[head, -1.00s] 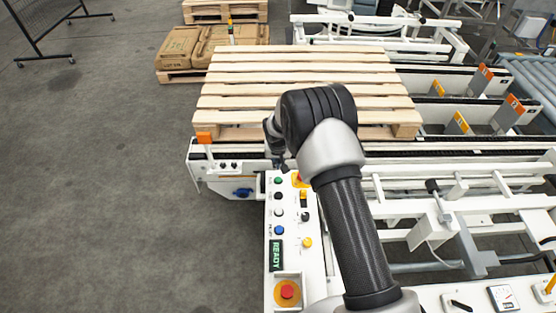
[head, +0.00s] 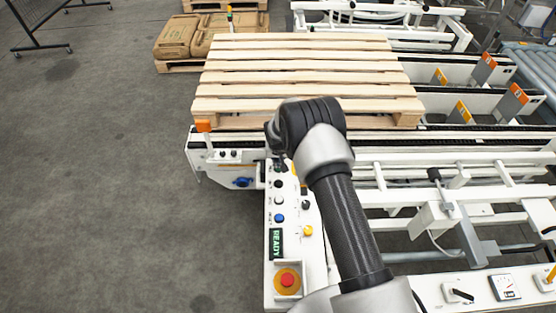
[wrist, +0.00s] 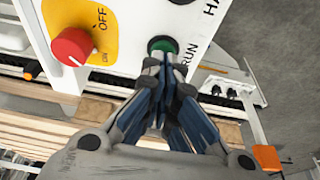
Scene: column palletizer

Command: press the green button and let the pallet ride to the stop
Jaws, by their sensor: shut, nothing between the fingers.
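The green button (wrist: 163,44) marked RUN shows in the wrist view, just beyond my fingertips. My gripper (wrist: 160,68) is shut and empty, its tips at the near edge of the button. I cannot tell whether they touch it. In the head view my wrist and gripper mostly hide the button at the top of the white control panel (head: 271,210). The wooden pallet (head: 300,66) lies flat on the conveyor behind the panel. Its slats also show in the wrist view (wrist: 30,130). I cannot pick out the stop for certain.
A red knob (wrist: 72,47) on a yellow OFF/ON plate sits beside the green button. The panel also has a READY display (head: 276,243) and a red emergency button (head: 287,280). Orange-tipped plates (head: 511,100) stand on the conveyor to the right. Open floor lies left.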

